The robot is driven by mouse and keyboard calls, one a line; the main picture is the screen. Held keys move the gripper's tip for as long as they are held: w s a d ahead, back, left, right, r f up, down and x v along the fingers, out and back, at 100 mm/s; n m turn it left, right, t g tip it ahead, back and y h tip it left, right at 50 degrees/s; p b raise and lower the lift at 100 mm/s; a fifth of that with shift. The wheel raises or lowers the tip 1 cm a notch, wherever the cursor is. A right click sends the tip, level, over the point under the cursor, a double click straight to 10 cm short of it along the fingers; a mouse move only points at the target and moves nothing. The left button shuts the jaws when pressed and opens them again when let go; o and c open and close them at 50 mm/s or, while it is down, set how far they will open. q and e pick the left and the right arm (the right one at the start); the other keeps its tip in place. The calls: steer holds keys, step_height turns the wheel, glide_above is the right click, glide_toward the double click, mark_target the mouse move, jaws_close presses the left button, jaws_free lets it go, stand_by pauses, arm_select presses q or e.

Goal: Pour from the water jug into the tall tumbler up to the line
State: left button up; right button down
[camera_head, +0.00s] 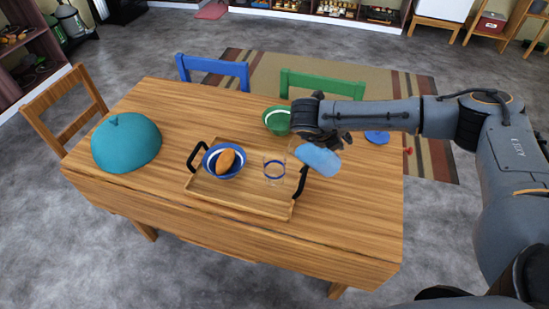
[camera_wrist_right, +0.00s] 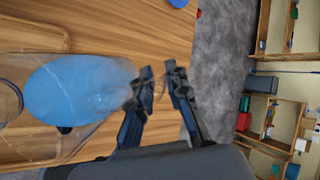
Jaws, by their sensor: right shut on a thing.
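The water jug (camera_head: 319,159), clear with blue water in it, is tilted well over above the tray's right side. My right gripper (camera_head: 328,139) is shut on it. The wrist view shows the jug's blue water (camera_wrist_right: 70,90) close to my right fingers (camera_wrist_right: 160,88); the exact grip is blurred. The tall tumbler (camera_head: 274,172) is clear with a blue band and stands upright on the tray, just left of the jug. I cannot tell whether it holds water, and no stream is distinct. My left gripper is not in view.
The wooden tray (camera_head: 235,201) with black handles also carries a blue bowl (camera_head: 210,168) with a brown bread-like item (camera_head: 226,160). A green bowl (camera_head: 277,121) stands behind, and a teal dome (camera_head: 126,143) sits at left. The table's front right (camera_head: 350,225) is clear.

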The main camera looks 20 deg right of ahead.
steer(key=shift+w+a+r, duration=0.1)
steer(key=shift+a+r, duration=0.05)
steer(key=shift+a, duration=0.05)
steer(key=shift+d, duration=0.1)
steer(key=shift+a+r+h, duration=0.1)
steer(key=shift+a+h, duration=0.1)
steer(key=shift+h, duration=0.1)
steer(key=shift+a+r, duration=0.1)
steer(key=shift+w+r+h, duration=0.1)
steer(key=shift+r+h, duration=0.2)
steer(key=shift+r, duration=0.1)
steer(key=shift+a+r+n+h, duration=0.25)
steer(key=shift+n+h, duration=0.05)
steer(key=shift+d+r, duration=0.1)
steer(key=shift+w+a+r+g+h, duration=0.1)
steer(key=shift+a+r+g+h, duration=0.2)
steer(key=shift+a+r+h, duration=0.1)
stand_by(0.4)
steer(key=shift+d+r, duration=0.1)
